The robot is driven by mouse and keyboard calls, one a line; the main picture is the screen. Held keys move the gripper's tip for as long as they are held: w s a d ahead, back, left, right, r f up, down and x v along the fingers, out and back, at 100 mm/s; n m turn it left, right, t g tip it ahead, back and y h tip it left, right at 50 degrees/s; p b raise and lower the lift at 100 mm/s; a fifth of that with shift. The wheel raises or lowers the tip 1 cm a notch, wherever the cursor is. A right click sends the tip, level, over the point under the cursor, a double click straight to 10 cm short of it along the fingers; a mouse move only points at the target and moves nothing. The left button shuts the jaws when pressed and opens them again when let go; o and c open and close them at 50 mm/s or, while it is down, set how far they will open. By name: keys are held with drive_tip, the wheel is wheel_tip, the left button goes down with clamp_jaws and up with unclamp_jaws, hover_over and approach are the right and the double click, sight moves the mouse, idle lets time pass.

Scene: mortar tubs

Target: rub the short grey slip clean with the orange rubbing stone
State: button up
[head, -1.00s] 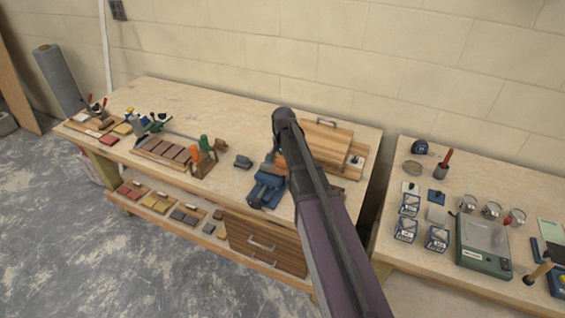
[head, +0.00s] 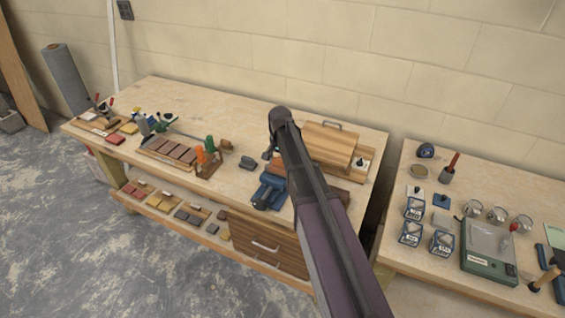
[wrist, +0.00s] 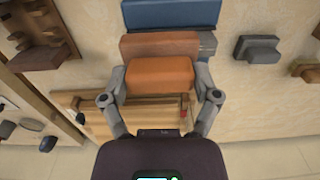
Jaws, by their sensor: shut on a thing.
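My gripper (wrist: 160,88) is shut on an orange block, the orange rubbing stone (wrist: 158,75), with one finger at each end. In the wrist view, a brown block (wrist: 158,45) lies just beyond the stone, by the blue vice (wrist: 170,13); whether stone and block touch is unclear. A grey piece (wrist: 208,42) shows partly behind the brown block; I cannot tell whether it is the short grey slip. The vice also shows in the head view (head: 268,191), at the bench's front edge. My arm mostly hides the gripper there.
A grey block (wrist: 258,49) lies on the bench beside the vice. A lidded wooden box (head: 330,143) stands behind my arm. A rack of brown tiles (head: 168,152) and orange- and green-handled tools (head: 205,155) stand left. A second bench (head: 460,185) is at right.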

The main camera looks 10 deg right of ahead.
drive_tip(key=shift+w+a, duration=0.1)
idle(0.3)
drive_tip(key=shift+w+a+f, duration=0.1)
drive_tip(key=shift+w+a, duration=0.7)
drive_tip(key=shift+a, duration=0.3)
drive_tip(key=shift+w+a, duration=0.1)
drive_tip(key=shift+w+a, duration=0.95)
drive_tip(key=shift+a, duration=0.15)
wheel_tip(320, 180, up, 6)
drive_tip(key=p, duration=0.6)
